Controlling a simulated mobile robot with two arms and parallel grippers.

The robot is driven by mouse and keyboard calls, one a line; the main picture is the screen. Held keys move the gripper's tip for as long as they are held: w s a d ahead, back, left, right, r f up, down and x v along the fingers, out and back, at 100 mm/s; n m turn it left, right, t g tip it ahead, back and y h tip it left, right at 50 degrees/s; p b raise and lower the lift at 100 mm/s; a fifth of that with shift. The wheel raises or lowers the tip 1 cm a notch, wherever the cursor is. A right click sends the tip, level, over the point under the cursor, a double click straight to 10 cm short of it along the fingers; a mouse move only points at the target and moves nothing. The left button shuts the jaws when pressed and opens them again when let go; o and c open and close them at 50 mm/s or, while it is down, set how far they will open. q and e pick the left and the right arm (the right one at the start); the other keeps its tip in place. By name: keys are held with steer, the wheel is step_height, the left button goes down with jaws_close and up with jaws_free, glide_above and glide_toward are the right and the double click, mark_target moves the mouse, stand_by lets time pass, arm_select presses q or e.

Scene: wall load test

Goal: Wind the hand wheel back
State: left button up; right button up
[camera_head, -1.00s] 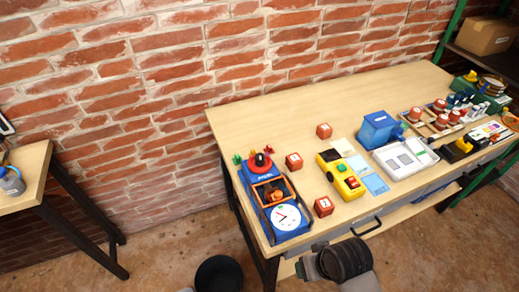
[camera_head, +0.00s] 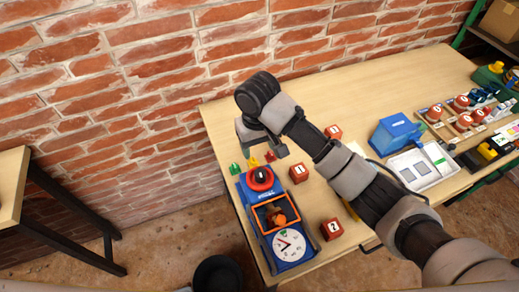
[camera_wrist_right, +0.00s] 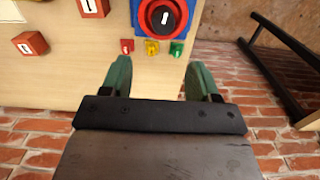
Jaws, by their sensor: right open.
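The blue load tester (camera_head: 248,212) stands at the left end of the wooden table. Its red hand wheel (camera_head: 260,178) with a black centre knob is at the far end, behind an orange-framed window and a white dial (camera_head: 289,244). In the right wrist view the red wheel (camera_wrist_right: 160,16) is at the top edge, partly cut off. My right gripper (camera_head: 262,150) is above the table just beyond the wheel, apart from it. In the wrist view its two green-padded fingers (camera_wrist_right: 160,78) are spread with nothing between them. My left gripper is not in view.
Small green, yellow and red pieces (camera_wrist_right: 152,47) lie between wheel and gripper. Red numbered blocks (camera_head: 299,173) (camera_head: 331,229) stand right of the tester. A blue box (camera_head: 400,134) and white tray (camera_head: 422,168) are farther right. The brick wall (camera_head: 120,80) rises behind.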

mark_target(260, 172)
steer(key=shift+s+d+f, duration=0.1)
steer(key=shift+s+f, duration=0.75)
step_height(260, 172, down, 3)
steer(key=shift+s+f+p, duration=0.1)
steer(key=shift+p, duration=0.35)
steer(key=f, duration=0.3)
steer(key=shift+w, duration=0.35)
steer(key=shift+f, duration=1)
steer(key=c, duration=0.9)
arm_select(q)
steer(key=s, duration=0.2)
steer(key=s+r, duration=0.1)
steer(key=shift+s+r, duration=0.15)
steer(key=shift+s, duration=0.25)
